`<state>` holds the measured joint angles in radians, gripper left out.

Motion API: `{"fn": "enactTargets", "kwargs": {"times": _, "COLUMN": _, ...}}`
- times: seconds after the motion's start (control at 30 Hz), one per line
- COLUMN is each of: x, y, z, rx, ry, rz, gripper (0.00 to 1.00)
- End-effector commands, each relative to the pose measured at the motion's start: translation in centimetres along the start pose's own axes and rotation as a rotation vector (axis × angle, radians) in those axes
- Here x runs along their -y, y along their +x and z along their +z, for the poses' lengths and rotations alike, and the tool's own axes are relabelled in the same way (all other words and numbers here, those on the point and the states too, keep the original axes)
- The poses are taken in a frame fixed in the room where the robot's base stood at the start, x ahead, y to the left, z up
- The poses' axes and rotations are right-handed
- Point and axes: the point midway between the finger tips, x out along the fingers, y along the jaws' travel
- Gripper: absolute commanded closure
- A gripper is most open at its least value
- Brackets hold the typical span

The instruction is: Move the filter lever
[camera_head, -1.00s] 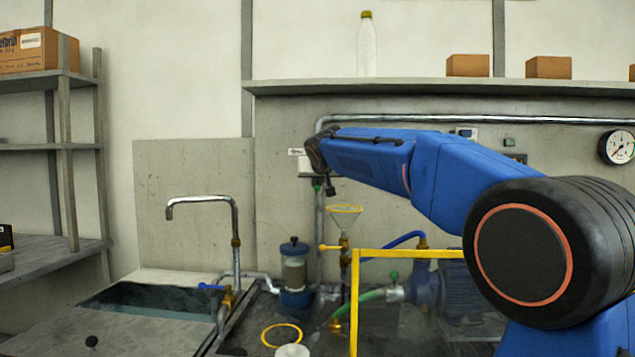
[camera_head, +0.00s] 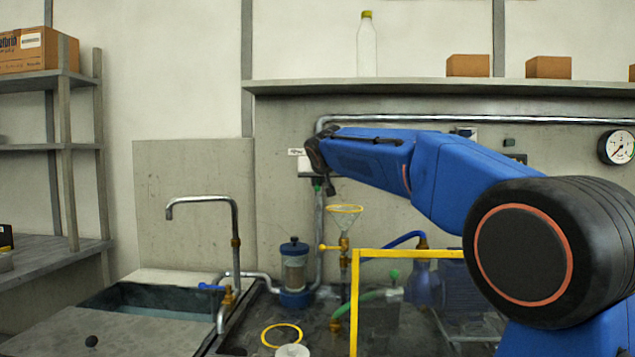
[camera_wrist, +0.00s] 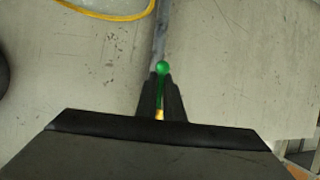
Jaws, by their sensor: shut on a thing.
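A green lever with a round ball end (camera_wrist: 162,68) stands between the two dark fingers of my gripper (camera_wrist: 160,88) in the wrist view. The fingers are shut on it below the ball, and a bit of yellow brass shows lower between them. In the head view my gripper (camera_head: 321,181) is at the vertical pipe below a small white label, with a bit of green (camera_head: 318,186) showing at its tips. The label's writing is too small to read, so I cannot confirm the lever's name. A clear filter-like canister with a blue cap (camera_head: 294,265) stands below, left of the pipe.
A metal faucet (camera_head: 236,222) rises beside the sink at left. A shelf (camera_head: 430,87) with a bottle (camera_head: 366,48) runs above. The wall left of the gripper is clear.

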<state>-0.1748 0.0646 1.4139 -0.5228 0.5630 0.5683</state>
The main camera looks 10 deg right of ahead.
Motion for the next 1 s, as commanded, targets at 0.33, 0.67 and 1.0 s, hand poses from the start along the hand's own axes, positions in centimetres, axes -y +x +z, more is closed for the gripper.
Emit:
{"fn": "enactTargets", "kwargs": {"times": 0.33, "x": 0.0, "y": 0.0, "z": 0.0, "rx": -0.001, "ry": 0.006, "rz": -0.002, "gripper": 1.0}}
{"fn": "enactTargets", "kwargs": {"times": 0.67, "x": 0.4, "y": 0.1, "z": 0.0, "rx": -0.025, "ry": 0.12, "rz": -0.049, "gripper": 1.0}}
{"fn": "enactTargets", "kwargs": {"times": 1.0, "x": 1.5, "y": 0.1, "z": -0.4, "rx": -0.084, "ry": 0.391, "rz": -0.161, "gripper": 1.0}}
